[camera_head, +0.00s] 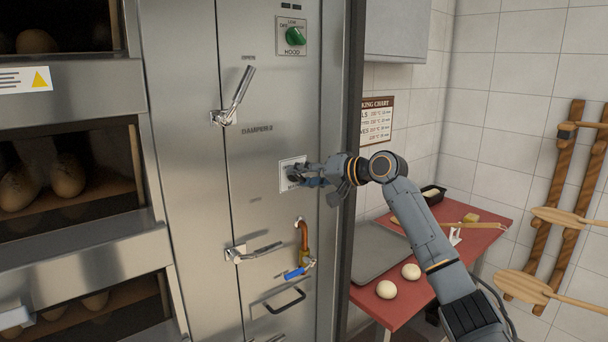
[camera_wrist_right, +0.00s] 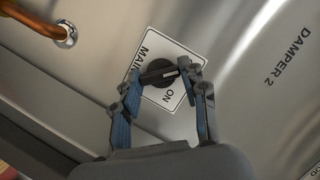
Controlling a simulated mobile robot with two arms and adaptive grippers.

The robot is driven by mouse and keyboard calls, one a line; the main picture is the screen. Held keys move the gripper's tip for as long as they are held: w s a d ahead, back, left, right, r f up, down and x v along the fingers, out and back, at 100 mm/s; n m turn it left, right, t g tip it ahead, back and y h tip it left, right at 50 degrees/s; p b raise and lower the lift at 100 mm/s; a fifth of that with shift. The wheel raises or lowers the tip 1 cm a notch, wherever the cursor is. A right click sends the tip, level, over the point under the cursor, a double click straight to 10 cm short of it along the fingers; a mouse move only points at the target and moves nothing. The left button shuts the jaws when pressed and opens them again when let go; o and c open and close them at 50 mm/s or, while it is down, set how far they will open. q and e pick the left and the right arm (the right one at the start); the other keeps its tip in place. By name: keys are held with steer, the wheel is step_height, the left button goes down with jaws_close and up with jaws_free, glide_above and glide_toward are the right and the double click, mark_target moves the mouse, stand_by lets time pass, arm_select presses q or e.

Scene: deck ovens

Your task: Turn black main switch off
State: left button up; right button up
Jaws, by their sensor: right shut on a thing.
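The black main switch (camera_wrist_right: 158,73) is a rotary knob on a white plate (camera_wrist_right: 187,62) lettered "MAIN" and "ON", on the steel oven panel. In the head view the plate (camera_head: 287,182) shows at mid-height of the panel, and the knob is mostly hidden by my gripper. My right gripper (camera_head: 305,176) reaches it from the right. In the right wrist view its two fingers (camera_wrist_right: 162,75) are closed on either side of the knob's bar. The bar points toward the "ON" side as far as I can see. My left gripper is not in view.
A green hood knob (camera_head: 295,36) sits above. Damper levers (camera_head: 240,92) (camera_head: 258,250) stick out from the panel at left. A copper pipe with a blue-handled valve (camera_head: 296,272) is below. A red table (camera_head: 455,240) with a tray and dough balls stands at right.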

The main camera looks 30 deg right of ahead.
steer(key=shift+f, duration=0.2)
stand_by(0.3)
steer(key=o, duration=1.1)
steer(key=shift+o, duration=0.2)
steer(key=shift+r, duration=0.1)
steer(key=shift+s+d, duration=0.1)
steer(key=shift+s, duration=0.05)
steer(key=v, duration=1.1)
steer(key=shift+s, duration=0.35)
steer(key=shift+r, duration=0.1)
